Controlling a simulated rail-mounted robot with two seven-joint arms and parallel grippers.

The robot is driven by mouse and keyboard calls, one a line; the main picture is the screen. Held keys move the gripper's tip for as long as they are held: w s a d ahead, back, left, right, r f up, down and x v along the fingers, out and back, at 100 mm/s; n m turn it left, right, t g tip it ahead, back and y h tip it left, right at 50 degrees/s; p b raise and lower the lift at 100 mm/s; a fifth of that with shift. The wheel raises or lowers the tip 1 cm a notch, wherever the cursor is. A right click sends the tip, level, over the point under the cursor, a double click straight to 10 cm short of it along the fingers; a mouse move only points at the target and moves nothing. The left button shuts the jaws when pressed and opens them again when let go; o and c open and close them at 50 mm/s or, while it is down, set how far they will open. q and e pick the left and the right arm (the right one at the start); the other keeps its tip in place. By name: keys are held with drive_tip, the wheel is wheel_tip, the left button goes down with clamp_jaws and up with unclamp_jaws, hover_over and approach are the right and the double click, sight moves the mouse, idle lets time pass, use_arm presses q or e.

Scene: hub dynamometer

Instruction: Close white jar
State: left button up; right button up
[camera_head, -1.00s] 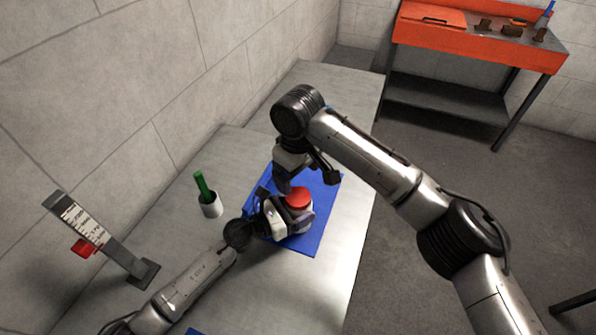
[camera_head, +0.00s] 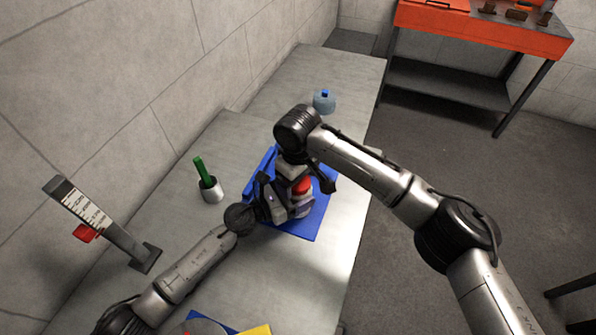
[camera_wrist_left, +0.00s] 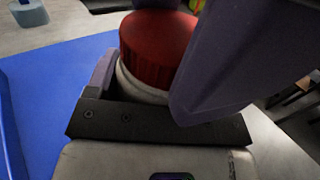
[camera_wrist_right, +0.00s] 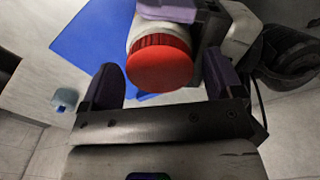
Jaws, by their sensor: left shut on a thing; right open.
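The white jar (camera_head: 304,209) stands on the blue mat (camera_head: 306,228) with its red lid (camera_head: 302,186) on top, partly hidden by my arms. My left gripper (camera_head: 284,200) is shut on the jar's body from the left. The left wrist view shows the white neck (camera_wrist_left: 138,88) under the ribbed red lid (camera_wrist_left: 155,48). My right gripper (camera_wrist_right: 160,88) is open above the jar. In the right wrist view the red lid (camera_wrist_right: 160,66) lies between its spread fingers, nearer the right finger; contact cannot be told. Whether the lid is fully seated is unclear.
A lever with a scale (camera_head: 95,215) stands near the wall. A blue-grey container (camera_head: 324,103) sits farther back. A yellow item (camera_head: 255,330) lies at the front. The right table edge is clear.

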drive_tip(key=shift+f, duration=0.1)
drive_tip(key=c, duration=0.9)
drive_tip(key=shift+m, duration=1)
drive_tip(key=shift+c, duration=0.2)
drive_tip(key=o, duration=1.1)
wheel_tip(320, 180, up, 12)
use_arm(q)
drive_tip(key=o, duration=1.7)
